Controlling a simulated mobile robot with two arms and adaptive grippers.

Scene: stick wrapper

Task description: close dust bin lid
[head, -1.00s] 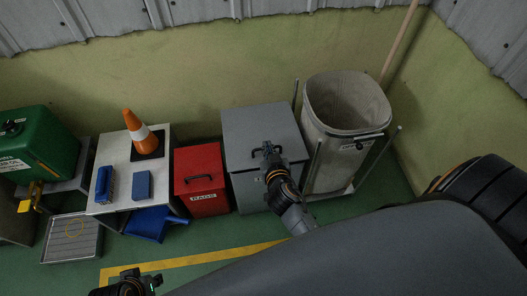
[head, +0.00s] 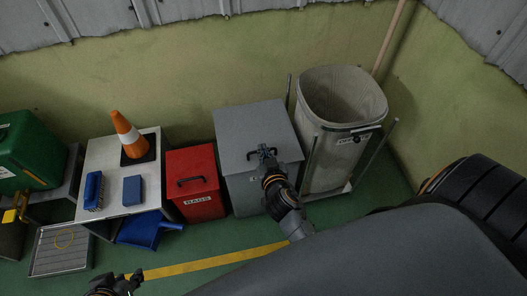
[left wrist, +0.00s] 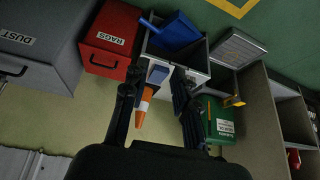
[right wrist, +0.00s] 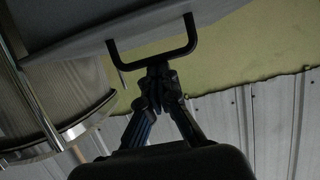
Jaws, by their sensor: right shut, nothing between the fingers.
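The grey dust bin (head: 248,192) stands on the floor between the red rags bin and the tall bin. Its lid (head: 245,124) looks down on the box in the head view. The black lid handle (right wrist: 152,60) is at the lid's front. My right gripper (head: 266,152) is shut and empty at this handle; in the right wrist view its fingertips (right wrist: 158,78) are right at the handle bar, touching or nearly so. The DUST label (left wrist: 15,38) shows in the left wrist view. My left gripper (left wrist: 155,92) is open and empty, above the floor at lower left in the head view (head: 118,284).
The red rags bin (head: 193,184) stands left of the dust bin, the tall pale bin (head: 330,150) in its frame on the right. A small table (head: 107,158) holds a cone (head: 129,134) and blue items.

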